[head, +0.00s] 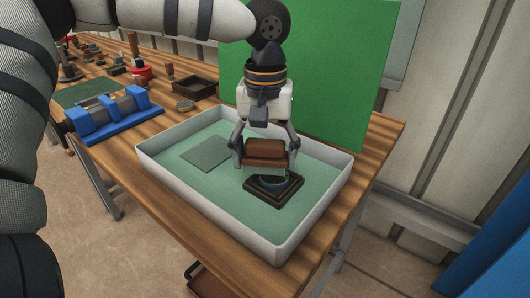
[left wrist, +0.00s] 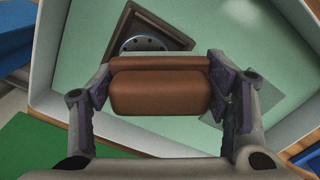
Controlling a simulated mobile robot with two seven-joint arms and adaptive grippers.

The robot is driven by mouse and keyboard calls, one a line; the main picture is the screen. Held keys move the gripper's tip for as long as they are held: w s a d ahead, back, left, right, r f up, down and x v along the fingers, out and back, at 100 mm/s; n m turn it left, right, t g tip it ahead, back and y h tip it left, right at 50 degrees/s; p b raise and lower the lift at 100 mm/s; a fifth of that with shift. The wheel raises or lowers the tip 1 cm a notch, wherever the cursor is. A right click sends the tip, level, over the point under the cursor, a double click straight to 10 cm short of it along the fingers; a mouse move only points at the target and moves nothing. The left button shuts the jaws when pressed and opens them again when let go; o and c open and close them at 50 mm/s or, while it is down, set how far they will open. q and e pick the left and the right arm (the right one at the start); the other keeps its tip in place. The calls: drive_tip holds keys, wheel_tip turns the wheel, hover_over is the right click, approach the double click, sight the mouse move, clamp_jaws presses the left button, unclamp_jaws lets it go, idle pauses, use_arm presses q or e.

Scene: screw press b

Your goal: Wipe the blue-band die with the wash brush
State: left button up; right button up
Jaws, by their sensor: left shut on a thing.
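My left gripper (head: 266,160) is shut on the wash brush (head: 265,148), a brown block held level between its two fingers. In the left wrist view the brush (left wrist: 160,93) spans the gap between the fingertips (left wrist: 160,88). The blue-band die (head: 273,184) is a dark square base with a round, bluish part, lying in the tray just below the brush. In the left wrist view the die (left wrist: 145,43) shows past the brush, which hides part of it. I cannot tell whether brush and die touch. My right gripper is not in view.
The white-walled tray (head: 188,208) has a green floor with a darker square patch (head: 207,153). It stands on a wooden bench (head: 170,185). A blue fixture (head: 113,115), a dark open box (head: 194,86) and small parts lie to the left. A green panel (head: 345,70) stands behind.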

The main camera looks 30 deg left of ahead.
sight(285, 157)
use_arm(q)
drive_tip(key=shift+f, duration=0.55)
drive_tip(key=shift+w+d+f+b, duration=0.1)
drive_tip(key=shift+w+d, duration=0.15)
drive_tip(key=shift+d, duration=0.3)
drive_tip(key=shift+w+d+f+b, duration=0.1)
drive_tip(key=shift+w+d, duration=0.2)
drive_tip(key=shift+d, duration=0.25)
drive_tip(key=shift+w+d+f+b, duration=0.1)
drive_tip(key=shift+w+d, duration=0.15)
drive_tip(key=shift+d, duration=0.3)
drive_tip(key=shift+r, duration=0.9)
drive_tip(key=shift+s+a+p, duration=0.15)
drive_tip(key=shift+s+a, duration=0.3)
drive_tip(key=shift+a, duration=0.4)
drive_tip(key=shift+s+a+p, duration=0.15)
drive_tip(key=shift+s+a, duration=0.25)
drive_tip(key=shift+a, duration=0.45)
drive_tip(key=shift+w, duration=0.1)
drive_tip(key=shift+r, duration=1.95)
